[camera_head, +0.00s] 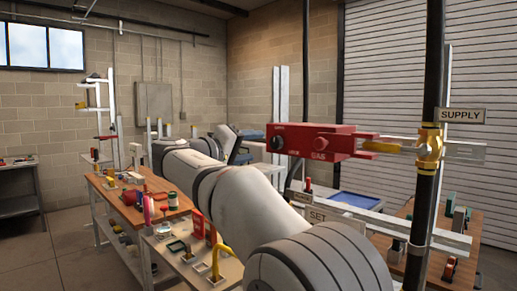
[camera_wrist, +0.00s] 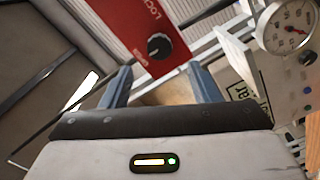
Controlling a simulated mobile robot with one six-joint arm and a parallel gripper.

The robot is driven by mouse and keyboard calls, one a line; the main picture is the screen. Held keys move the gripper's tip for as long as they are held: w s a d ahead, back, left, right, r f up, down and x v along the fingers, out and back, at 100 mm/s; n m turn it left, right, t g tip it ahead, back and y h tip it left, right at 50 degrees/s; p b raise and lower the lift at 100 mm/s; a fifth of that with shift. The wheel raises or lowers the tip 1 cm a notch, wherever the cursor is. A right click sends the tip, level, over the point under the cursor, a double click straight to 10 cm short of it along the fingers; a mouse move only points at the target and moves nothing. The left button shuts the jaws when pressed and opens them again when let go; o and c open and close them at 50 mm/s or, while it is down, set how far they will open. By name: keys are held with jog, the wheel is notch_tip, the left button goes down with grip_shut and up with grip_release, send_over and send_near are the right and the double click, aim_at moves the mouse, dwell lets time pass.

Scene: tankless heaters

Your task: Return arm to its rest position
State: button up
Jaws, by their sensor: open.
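My gripper (camera_wrist: 160,82) is open, with its two blue-grey fingers spread and nothing between them. In the head view, my pale arm reaches from the lower right towards the middle. The red lockout box (camera_head: 315,141) has a black knob and sits by the yellow valve (camera_head: 430,148) on the dark pipe marked SUPPLY. In the wrist view, the red box (camera_wrist: 142,28) shows just beyond the fingertips, and a gap to it is hard to judge.
A round gauge (camera_wrist: 288,24) is at the upper right in the wrist view. Open floor (camera_head: 45,245) lies at the left.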

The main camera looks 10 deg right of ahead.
jog(key=shift+s+a, duration=0.1)
jog(key=s+d+f+n+g+y+p, duration=0.1)
jog(key=s+d+f+g+y, duration=0.3)
jog(key=s+f, duration=0.45)
jog(key=s+d+f+n+g+y+p, duration=0.1)
jog(key=s+d+f+y, duration=0.35)
jog(key=f, duration=0.65)
jog(key=s+a+f+m+g+y, duration=0.1)
jog(key=s+f+m+g+y, duration=0.2)
jog(key=s+f, duration=1.3)
jog(key=s+y, duration=0.3)
jog(key=s, duration=0.1)
jog(key=shift+a+f+p, duration=0.2)
jog(key=shift+a+p, duration=0.1)
jog(key=shift+a, duration=0.1)
